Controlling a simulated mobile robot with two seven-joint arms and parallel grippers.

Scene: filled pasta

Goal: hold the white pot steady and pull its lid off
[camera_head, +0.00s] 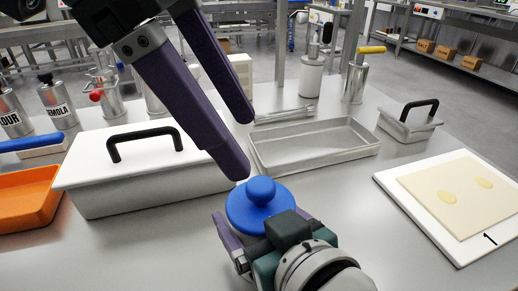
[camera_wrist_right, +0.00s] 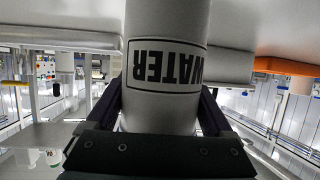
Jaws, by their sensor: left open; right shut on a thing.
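The white pot (camera_wrist_right: 165,25) fills the middle of the right wrist view, with a "WATER" label that reads upside down there. My right gripper (camera_wrist_right: 157,112) is shut on the pot's body, one finger on each side. In the head view the pot's blue lid (camera_head: 246,211), with a round knob (camera_head: 261,190) on top, sits at the bottom centre; the body below is mostly hidden by the lid and my right gripper. My left gripper (camera_head: 243,147) is open and empty, its fingers pointing down, the nearer fingertip just above and left of the knob in the picture.
A white lidded box (camera_head: 150,190) with a black handle stands to the left, beside an orange tray (camera_head: 28,205). An empty metal tray (camera_head: 320,163) lies behind the pot. A white board (camera_head: 455,248) with a dough sheet lies at right. Bare table separates pot and board.

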